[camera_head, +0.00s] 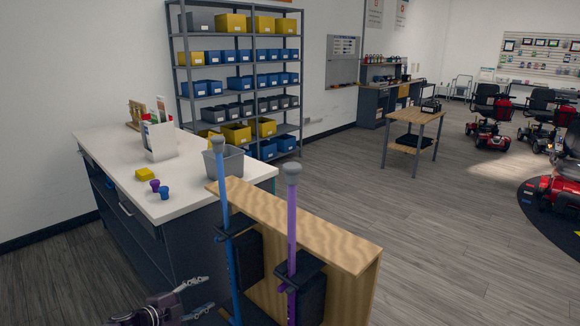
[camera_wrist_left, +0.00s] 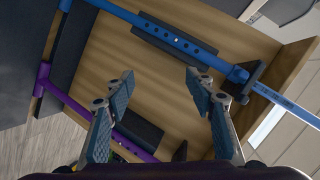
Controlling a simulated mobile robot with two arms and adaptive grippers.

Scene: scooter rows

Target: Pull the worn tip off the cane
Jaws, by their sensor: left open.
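A blue cane (camera_head: 233,265) and a purple cane (camera_head: 291,228) stand upright in black holders on a wooden stand (camera_head: 310,232). Each has a grey tip at its top, one on the blue cane (camera_head: 218,144) and one on the purple cane (camera_head: 292,171). I cannot tell which tip is worn. My left gripper (camera_head: 208,295) is open and empty, low to the left of the blue cane. In the left wrist view, its open fingers (camera_wrist_left: 160,78) point toward the stand, with the blue cane (camera_wrist_left: 188,44) beyond them and the purple cane (camera_wrist_left: 70,101) at left. My right gripper is not in view.
A white-topped counter (camera_head: 107,150) behind the stand holds a small purple piece (camera_head: 155,185), a small blue piece (camera_head: 164,193), a yellow block (camera_head: 145,174) and a grey bin (camera_head: 229,162). Shelves with bins stand behind. Floor at right is open before the red scooters (camera_head: 553,194).

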